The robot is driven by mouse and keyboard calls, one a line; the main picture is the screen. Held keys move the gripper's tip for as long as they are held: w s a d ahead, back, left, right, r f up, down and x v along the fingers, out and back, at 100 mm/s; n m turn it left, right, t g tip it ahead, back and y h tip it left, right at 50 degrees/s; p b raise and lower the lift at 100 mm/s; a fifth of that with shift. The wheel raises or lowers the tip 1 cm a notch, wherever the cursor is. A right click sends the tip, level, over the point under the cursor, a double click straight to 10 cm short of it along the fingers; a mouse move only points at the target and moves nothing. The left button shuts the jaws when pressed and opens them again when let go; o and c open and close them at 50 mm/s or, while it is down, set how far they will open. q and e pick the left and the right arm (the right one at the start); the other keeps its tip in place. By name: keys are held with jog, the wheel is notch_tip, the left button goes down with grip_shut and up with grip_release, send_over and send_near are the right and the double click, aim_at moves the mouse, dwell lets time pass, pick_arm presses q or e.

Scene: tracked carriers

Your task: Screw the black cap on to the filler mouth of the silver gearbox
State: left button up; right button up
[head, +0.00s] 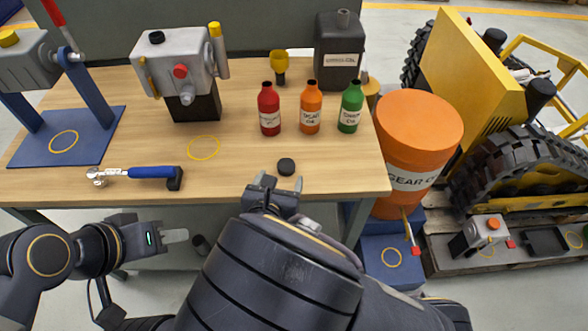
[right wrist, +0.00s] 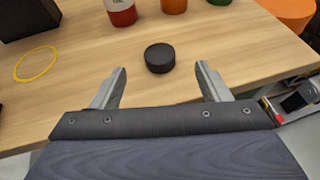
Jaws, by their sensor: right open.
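The black cap (head: 286,166) lies flat on the wooden table near its front edge; it also shows in the right wrist view (right wrist: 160,60). The silver gearbox (head: 190,62) stands on a dark block at the back left of the table. A dark round filler mouth (head: 156,37) shows on its top. My right gripper (head: 281,187) is open and empty just in front of the cap, its fingertips (right wrist: 162,68) to either side of the cap and apart from it. My left gripper (head: 176,236) is off the table's front edge; its finger gap is not clear.
Red (head: 269,112), orange (head: 310,110) and green (head: 350,108) bottles stand behind the cap. A blue-handled ratchet (head: 140,173) lies front left. A yellow ring (head: 204,148) marks the table before the gearbox. An orange drum (head: 418,125) stands to the right. The table between is clear.

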aim_at(286, 166)
jog(key=x, duration=0.7)
jog(key=shift+s+f, duration=0.1)
jog(key=shift+f, duration=0.05)
jog(key=c, duration=1)
